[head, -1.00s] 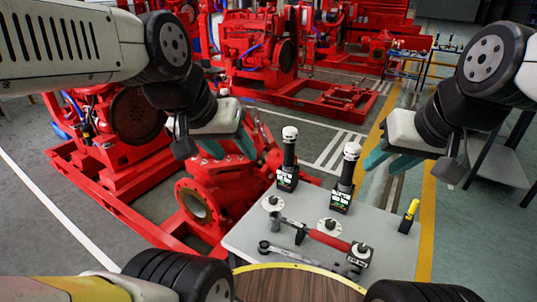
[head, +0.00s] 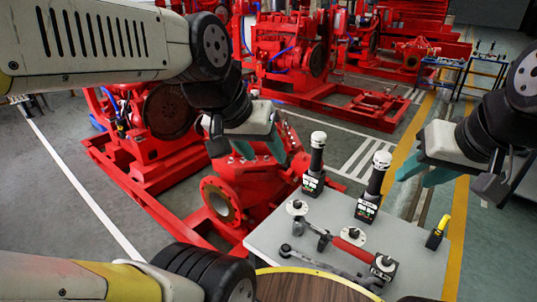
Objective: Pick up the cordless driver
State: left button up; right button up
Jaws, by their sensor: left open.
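A grey table (head: 270,236) carries several tools. Two upright black tools with white tops, a left one (head: 315,165) and a right one (head: 373,188), stand at its back. A long tool with a red grip (head: 350,249) lies in front, with a black block (head: 383,267) at its right end. I cannot tell for sure which is the cordless driver. My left gripper (head: 260,150) is open and empty, up and left of the upright tools. My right gripper (head: 424,172) looks open and empty, right of the right upright tool.
A yellow-and-black item (head: 438,232) stands at the table's right edge. A grey wrench (head: 325,264) lies along the front, near a wooden round top (head: 310,287). A red pump (head: 230,190) stands close behind the table's left side. The floor to the right is clear.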

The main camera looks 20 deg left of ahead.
aim_at(381, 159)
jog(key=j+z, duration=0.35)
jog(key=j, duration=0.45)
jog(key=j+z, duration=0.35)
jog(key=j, duration=0.55)
jog(key=j+z, duration=0.3)
jog(key=j, duration=0.6)
jog(key=i, duration=0.15)
